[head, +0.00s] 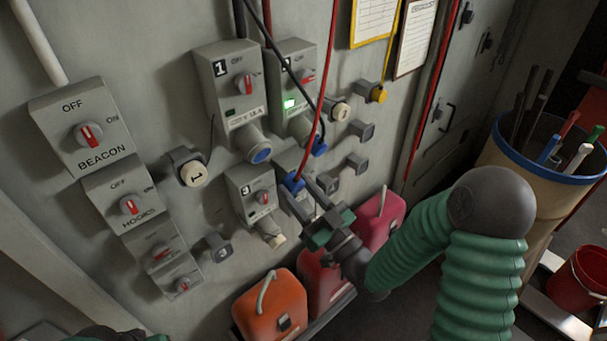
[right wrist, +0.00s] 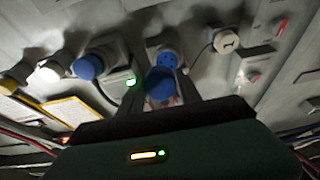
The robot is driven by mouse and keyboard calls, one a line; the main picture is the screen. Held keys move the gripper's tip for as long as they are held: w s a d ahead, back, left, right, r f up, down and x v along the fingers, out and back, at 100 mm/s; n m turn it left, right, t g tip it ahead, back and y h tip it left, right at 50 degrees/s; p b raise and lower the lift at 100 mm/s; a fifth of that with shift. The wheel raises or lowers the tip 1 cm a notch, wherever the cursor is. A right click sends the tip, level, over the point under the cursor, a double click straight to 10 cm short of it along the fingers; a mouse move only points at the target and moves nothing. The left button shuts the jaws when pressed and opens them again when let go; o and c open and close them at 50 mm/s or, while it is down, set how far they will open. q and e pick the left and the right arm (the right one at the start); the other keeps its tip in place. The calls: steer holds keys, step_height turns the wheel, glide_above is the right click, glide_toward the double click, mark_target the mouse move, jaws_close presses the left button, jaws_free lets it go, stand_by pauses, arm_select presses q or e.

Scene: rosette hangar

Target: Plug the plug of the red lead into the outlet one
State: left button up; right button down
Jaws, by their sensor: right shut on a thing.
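Outlet one (head: 228,85) is a grey box marked 1, with a switch and an empty blue round socket (head: 260,154) below. My right gripper (head: 308,193) is shut on the blue plug of the red lead (head: 293,182). The red lead (head: 327,70) rises from the plug. In the head view the plug is right of and below the socket of outlet one, apart from it. In the right wrist view the plug (right wrist: 160,84) overlaps the lower part of a holed blue socket (right wrist: 167,60). Its depth gap is unclear.
Outlet two (head: 292,75) has a lit green lamp and a blue plug (head: 318,147) on a black lead. Outlet three (head: 250,190) is below. Beacon (head: 80,125) and hooks (head: 125,190) switches are left. Orange (head: 268,305) and red cans stand below.

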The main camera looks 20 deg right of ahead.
mark_target(253, 162)
steer(key=w+a, duration=0.1)
steer(key=a, duration=0.1)
steer(key=w+a+r+p, duration=0.1)
steer(key=w+a, duration=0.1)
steer(key=a, duration=0.1)
steer(key=shift+a+r, duration=0.3)
steer(key=shift+r, duration=0.05)
steer(key=w+d+p, duration=0.1)
steer(key=w+d, duration=0.1)
steer(key=d, duration=0.2)
steer(key=a, duration=0.4)
steer(key=shift+a+r, duration=0.2)
steer(key=shift+r, duration=0.1)
steer(key=shift+s+d+b, duration=0.15)
steer(key=shift+d+b, duration=0.1)
steer(key=shift+b, duration=0.05)
steer(key=shift+a, duration=0.35)
steer(key=d, duration=0.3)
steer(key=shift+w, duration=0.4)
steer(key=shift+w+d, duration=0.15)
steer(key=shift+d, duration=0.4)
arm_select(q)
steer(key=shift+a+r, duration=0.4)
steer(key=shift+a, duration=0.45)
arm_select(e)
steer(key=shift+w+d+r, duration=0.1)
steer(key=shift+w, duration=0.05)
